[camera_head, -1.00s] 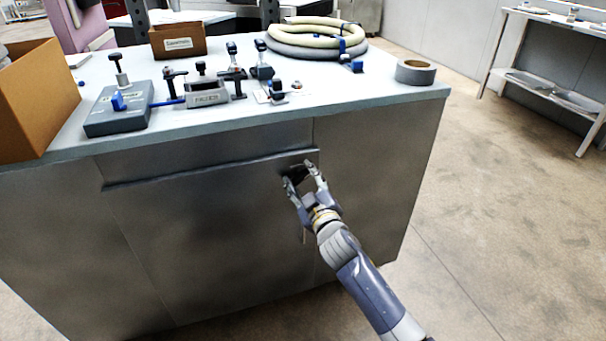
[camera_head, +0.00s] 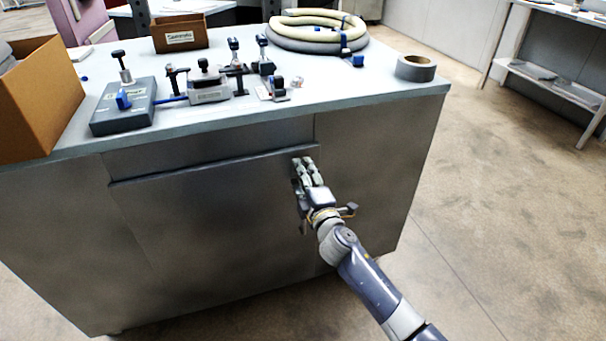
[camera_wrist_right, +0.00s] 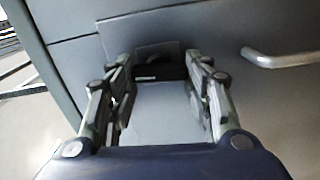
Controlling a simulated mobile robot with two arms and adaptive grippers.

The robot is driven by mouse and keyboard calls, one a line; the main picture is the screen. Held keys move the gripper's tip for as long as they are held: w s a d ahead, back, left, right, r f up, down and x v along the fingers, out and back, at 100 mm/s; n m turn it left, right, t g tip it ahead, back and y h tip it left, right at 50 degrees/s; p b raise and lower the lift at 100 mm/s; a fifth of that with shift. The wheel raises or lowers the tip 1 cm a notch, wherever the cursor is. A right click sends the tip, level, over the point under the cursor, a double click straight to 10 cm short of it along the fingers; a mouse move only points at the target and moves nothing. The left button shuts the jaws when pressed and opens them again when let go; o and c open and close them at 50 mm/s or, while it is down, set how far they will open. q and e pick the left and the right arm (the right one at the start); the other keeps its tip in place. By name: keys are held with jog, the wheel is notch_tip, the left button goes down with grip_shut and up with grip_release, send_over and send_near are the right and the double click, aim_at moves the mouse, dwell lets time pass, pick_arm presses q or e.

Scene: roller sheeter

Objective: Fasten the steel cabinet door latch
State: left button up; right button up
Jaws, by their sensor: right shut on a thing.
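The grey steel cabinet (camera_head: 370,170) stands in front of me, its door (camera_head: 210,220) flush with the front. The dark latch (camera_wrist_right: 160,70) sits on a small plate near the door's edge, in the middle of the right wrist view. My right gripper (camera_head: 304,168) is at the latch, near the right end of the door's top edge. In the right wrist view its two fingers (camera_wrist_right: 160,85) stand either side of the latch, shut on it. In the head view the fingers and hand hide the latch. My left gripper is not in view.
A long bar handle (camera_wrist_right: 282,58) sticks out beside the latch. The cabinet top holds a cardboard box (camera_head: 38,98), a grey device (camera_head: 124,108), several clamps, a coiled hose (camera_head: 316,30) and a tape roll (camera_head: 416,68). The floor to the right is clear.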

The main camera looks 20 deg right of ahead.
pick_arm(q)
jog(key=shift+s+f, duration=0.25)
pick_arm(e)
jog(key=shift+n, duration=0.6)
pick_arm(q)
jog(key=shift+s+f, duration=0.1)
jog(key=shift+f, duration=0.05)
pick_arm(e)
jog(key=shift+o, duration=0.2)
jog(key=shift+c, duration=0.2)
jog(key=o, duration=1.1)
jog(key=s, duration=1.2)
jog(key=shift+d, duration=0.2)
